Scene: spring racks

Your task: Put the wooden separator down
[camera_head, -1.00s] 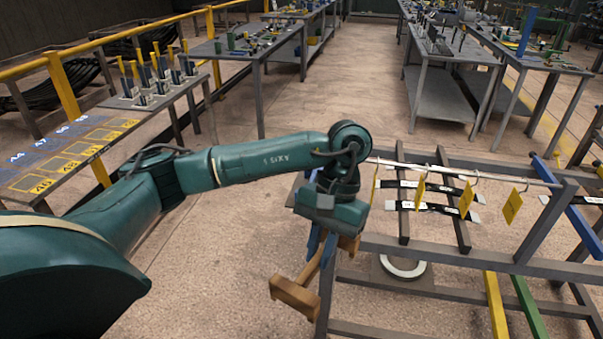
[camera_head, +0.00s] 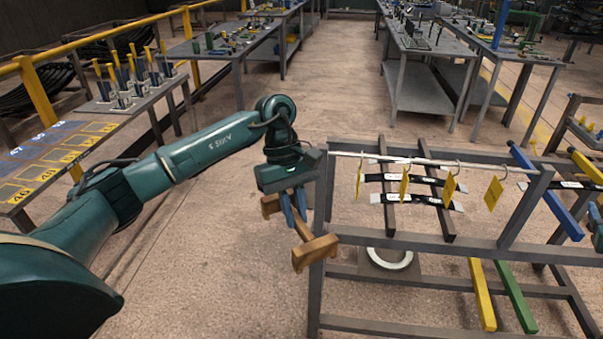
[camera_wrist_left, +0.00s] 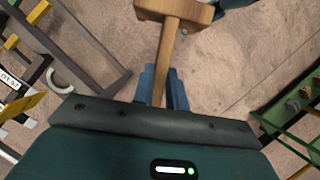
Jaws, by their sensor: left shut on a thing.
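The wooden separator is a light brown bar with a wider block at each end. Its near end block (camera_head: 315,252) hangs beside the left post of the grey metal rack. My left gripper (camera_head: 294,218) is shut on the bar between the two blocks and holds it in the air. In the left wrist view the separator (camera_wrist_left: 172,40) runs up from between the blue fingers (camera_wrist_left: 163,92), with one end block at the top. The other end is hidden behind the gripper there. My right gripper is in neither view.
The grey rack (camera_head: 420,241) stands to the right, with yellow tags (camera_head: 404,185) hanging from its top rod. Black-and-white strips (camera_head: 413,199) lie across its slats, and a white ring (camera_head: 390,259) lies below. A numbered table (camera_head: 60,150) is at left. Open floor (camera_head: 210,270) lies between.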

